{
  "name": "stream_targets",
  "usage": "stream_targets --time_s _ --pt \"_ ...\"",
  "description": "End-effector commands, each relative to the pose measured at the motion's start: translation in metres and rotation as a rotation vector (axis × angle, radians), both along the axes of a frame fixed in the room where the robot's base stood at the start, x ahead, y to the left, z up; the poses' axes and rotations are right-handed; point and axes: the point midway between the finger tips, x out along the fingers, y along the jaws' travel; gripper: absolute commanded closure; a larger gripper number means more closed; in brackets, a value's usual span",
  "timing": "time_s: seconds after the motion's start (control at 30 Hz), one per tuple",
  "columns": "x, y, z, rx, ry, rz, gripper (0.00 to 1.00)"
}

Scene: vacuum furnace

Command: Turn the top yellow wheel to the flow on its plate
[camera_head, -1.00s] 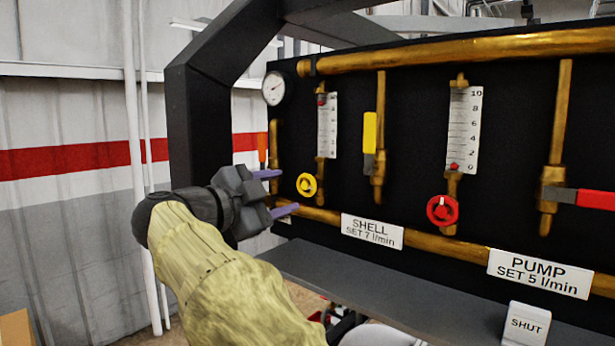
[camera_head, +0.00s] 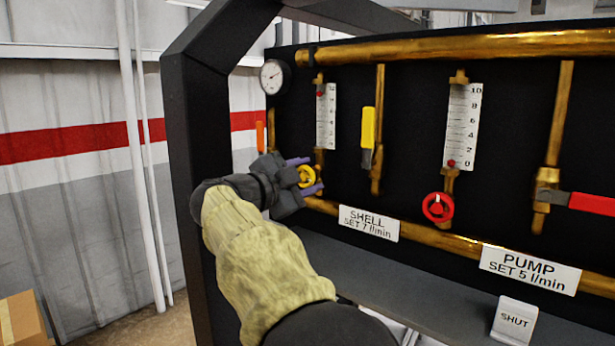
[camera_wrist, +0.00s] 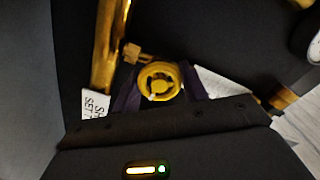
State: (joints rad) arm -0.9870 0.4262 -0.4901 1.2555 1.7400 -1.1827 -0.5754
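The yellow wheel (camera_head: 306,176) sits low on the left flow gauge (camera_head: 326,116), above the plate reading "SHELL SET 7 l/min" (camera_head: 368,223). The gauge's red float is near the top of its scale. My gripper (camera_head: 309,175) has its purple fingers spread, one above and one below the wheel. In the wrist view the wheel (camera_wrist: 160,82) lies between the two fingers, with a finger on each side. Whether the fingers touch the rim I cannot tell.
A red wheel (camera_head: 438,207) and second gauge (camera_head: 463,124) are to the right, above the PUMP plate (camera_head: 530,270). A yellow-handled valve (camera_head: 368,135) stands close right of the left gauge. A grey shelf (camera_head: 400,291) with a SHUT sign (camera_head: 514,320) runs below.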

Motion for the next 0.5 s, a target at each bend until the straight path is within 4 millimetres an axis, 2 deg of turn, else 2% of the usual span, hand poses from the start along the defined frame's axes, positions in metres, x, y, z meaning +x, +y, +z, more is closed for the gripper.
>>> stream_targets --time_s 0.07,0.5 --pt "0.0008 -0.0053 -0.0002 0.0 0.0 -0.003 0.8" --pt "0.001 -0.0033 -0.003 0.067 -0.051 -0.006 0.8"
